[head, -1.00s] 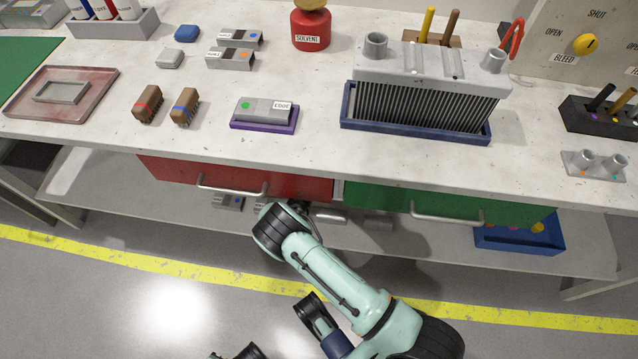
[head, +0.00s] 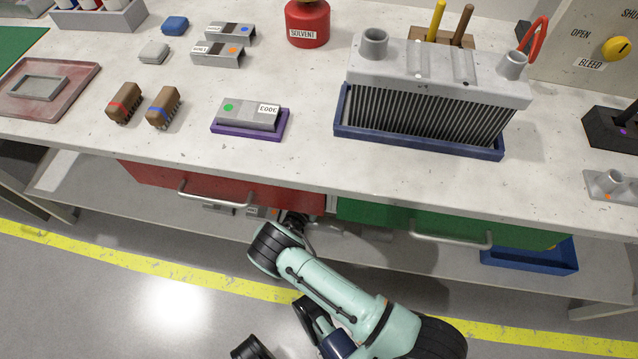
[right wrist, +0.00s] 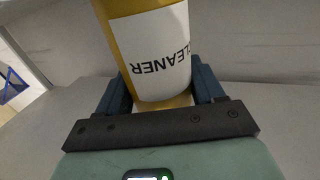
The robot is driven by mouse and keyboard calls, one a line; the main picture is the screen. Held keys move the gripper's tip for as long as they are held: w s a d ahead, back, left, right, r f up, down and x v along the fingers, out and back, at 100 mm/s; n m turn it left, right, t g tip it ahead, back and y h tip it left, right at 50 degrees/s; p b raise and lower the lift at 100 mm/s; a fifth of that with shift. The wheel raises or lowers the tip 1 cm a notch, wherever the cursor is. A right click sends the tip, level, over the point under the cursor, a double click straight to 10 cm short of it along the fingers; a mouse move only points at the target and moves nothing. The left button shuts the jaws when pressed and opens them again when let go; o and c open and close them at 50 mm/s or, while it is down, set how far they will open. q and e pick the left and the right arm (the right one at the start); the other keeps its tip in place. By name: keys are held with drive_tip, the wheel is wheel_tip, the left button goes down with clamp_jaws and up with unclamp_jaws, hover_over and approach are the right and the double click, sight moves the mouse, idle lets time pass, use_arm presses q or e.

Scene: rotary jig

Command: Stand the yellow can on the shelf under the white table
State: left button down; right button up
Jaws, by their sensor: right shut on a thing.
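The yellow can (right wrist: 119,40), with a white label reading CLEANER, fills the upper middle of the right wrist view. My right gripper (right wrist: 162,88) is shut on it, a blue finger on each side. In the head view my right arm reaches under the front edge of the white table (head: 300,165), and the can is hidden there. The grey shelf (head: 100,195) runs under the table and shows below the drawers. I cannot tell whether the can's base touches the shelf. My left gripper is not in view.
A red drawer (head: 150,177) and a green drawer (head: 370,211) hang above the shelf, with handles sticking out. Grey parts (head: 258,212) lie on the shelf near my right wrist. A blue bin (head: 530,262) stands on the shelf at the right. The shelf's left end looks clear.

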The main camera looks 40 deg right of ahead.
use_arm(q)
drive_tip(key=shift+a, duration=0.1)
use_arm(e)
drive_tip(key=shift+a+r, duration=0.1)
drive_tip(key=shift+r, duration=0.05)
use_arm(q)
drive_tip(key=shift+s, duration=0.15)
use_arm(e)
drive_tip(key=o, duration=1.4)
drive_tip(key=shift+f, duration=0.2)
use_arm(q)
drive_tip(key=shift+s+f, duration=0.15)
use_arm(e)
drive_tip(key=shift+r, duration=0.1)
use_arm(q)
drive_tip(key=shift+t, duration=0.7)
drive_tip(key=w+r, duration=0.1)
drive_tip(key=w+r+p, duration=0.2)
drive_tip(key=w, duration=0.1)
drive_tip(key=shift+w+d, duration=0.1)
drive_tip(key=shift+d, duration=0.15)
use_arm(e)
drive_tip(key=v, duration=1.2)
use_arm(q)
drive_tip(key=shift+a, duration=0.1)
use_arm(e)
drive_tip(key=shift+a, duration=0.1)
